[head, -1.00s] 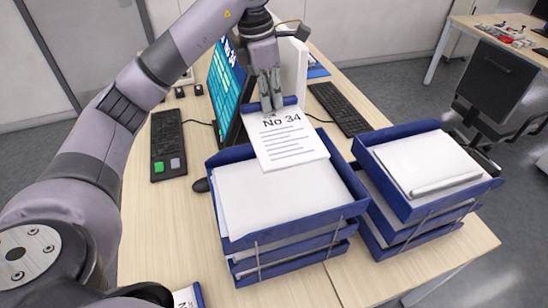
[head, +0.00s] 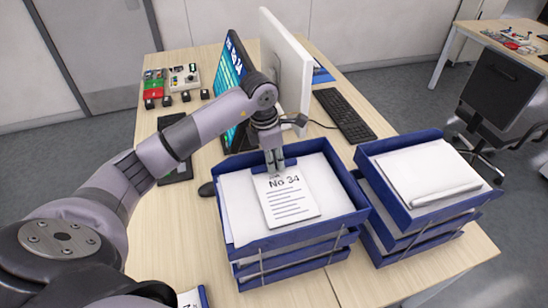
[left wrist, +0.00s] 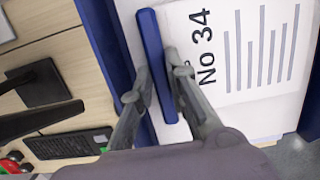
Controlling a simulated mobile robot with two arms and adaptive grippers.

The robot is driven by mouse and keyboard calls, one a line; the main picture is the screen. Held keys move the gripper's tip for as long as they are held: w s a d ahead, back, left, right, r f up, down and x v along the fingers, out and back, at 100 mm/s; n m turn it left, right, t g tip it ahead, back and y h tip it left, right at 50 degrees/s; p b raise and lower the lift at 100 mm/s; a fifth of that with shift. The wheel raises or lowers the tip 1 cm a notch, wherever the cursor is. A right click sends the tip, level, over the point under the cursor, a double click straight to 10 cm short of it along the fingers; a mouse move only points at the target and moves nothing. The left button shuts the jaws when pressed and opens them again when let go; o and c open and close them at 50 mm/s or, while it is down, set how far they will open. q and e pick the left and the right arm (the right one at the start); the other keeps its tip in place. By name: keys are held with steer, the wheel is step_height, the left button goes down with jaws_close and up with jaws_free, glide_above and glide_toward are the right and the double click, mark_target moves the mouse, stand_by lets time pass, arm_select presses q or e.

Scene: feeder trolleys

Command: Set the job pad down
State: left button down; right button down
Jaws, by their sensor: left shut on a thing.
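The job pad (head: 289,197) is a white sheet marked "No 34" with a blue clip edge. It is over the top tray of the left blue tray stack (head: 300,239), above the white paper in it. I cannot tell whether it touches the paper. My left gripper (head: 274,166) is shut on the pad's blue edge. In the left wrist view the two fingers (left wrist: 155,90) sit on either side of the blue strip, and the pad's printed face (left wrist: 255,50) shows beyond them. My right gripper is not in view.
A second blue tray stack (head: 430,200) with paper and a white roll stands to the right. Another "N" pad (head: 192,298) lies at the front edge.

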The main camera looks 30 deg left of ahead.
arm_select(q)
steer(key=shift+f, duration=0.1)
steer(key=c, duration=1.6)
jaws_free()
steer(key=shift+o, duration=0.2)
step_height(320, 180, up, 12)
steer(key=s+a+b, duration=0.1)
steer(key=b, duration=0.3)
steer(key=shift+s+a, duration=0.15)
steer(key=shift+f, duration=0.15)
